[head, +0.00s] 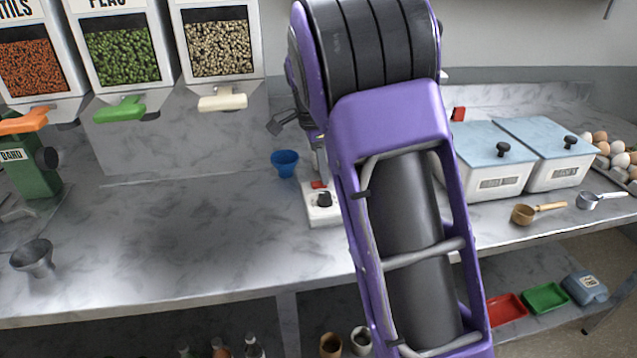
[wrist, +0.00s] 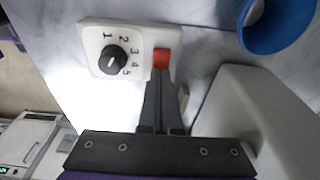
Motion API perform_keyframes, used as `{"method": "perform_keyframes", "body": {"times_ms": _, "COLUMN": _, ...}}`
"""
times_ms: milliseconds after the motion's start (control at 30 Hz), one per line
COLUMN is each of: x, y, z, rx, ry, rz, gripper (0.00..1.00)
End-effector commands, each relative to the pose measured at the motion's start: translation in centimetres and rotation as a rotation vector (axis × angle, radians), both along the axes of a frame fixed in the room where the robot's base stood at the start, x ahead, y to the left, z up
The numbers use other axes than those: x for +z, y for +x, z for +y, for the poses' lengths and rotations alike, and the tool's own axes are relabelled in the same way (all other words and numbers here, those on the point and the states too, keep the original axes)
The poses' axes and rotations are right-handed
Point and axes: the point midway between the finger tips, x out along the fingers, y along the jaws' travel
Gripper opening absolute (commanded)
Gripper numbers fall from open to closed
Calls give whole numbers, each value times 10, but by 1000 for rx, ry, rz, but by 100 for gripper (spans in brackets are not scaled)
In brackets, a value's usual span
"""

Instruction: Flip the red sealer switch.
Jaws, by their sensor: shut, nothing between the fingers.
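The sealer's white control panel (wrist: 95,40) shows in the wrist view with a black numbered dial (wrist: 113,61). The red switch (wrist: 161,58) sits at the panel's right end. My gripper (wrist: 160,85) is shut and empty, its fingertips right at the near edge of the red switch. I cannot tell whether they touch it, or which way the switch is set. In the head view the sealer base (head: 320,216) stands on the counter with the red switch (head: 318,184) behind its dial. My purple arm hides part of the sealer and my gripper there.
A white sealer part (wrist: 240,110) rises right of my fingers. Lidded bins (head: 487,165) stand to the right.

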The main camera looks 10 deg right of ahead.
Motion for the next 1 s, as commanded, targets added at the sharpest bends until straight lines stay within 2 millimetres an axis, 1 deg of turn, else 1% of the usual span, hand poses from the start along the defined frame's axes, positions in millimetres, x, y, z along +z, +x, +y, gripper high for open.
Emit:
{"method": "perform_keyframes", "body": {"times_ms": 33, "x": -2, "y": 0, "z": 1, "rx": 1, "ry": 1, "rz": 2, "gripper": 0}}
{"method": "perform_keyframes", "body": {"times_ms": 133, "x": -1, "y": 0, "z": 1, "rx": 1, "ry": 1, "rz": 2, "gripper": 0}}
{"method": "perform_keyframes", "body": {"times_ms": 233, "x": 4, "y": 0, "z": 1, "rx": 1, "ry": 2, "rz": 2, "gripper": 0}}
{"method": "perform_keyframes", "body": {"times_ms": 1000, "x": 67, "y": 0, "z": 1, "rx": 1, "ry": 1, "rz": 1, "gripper": 0}}
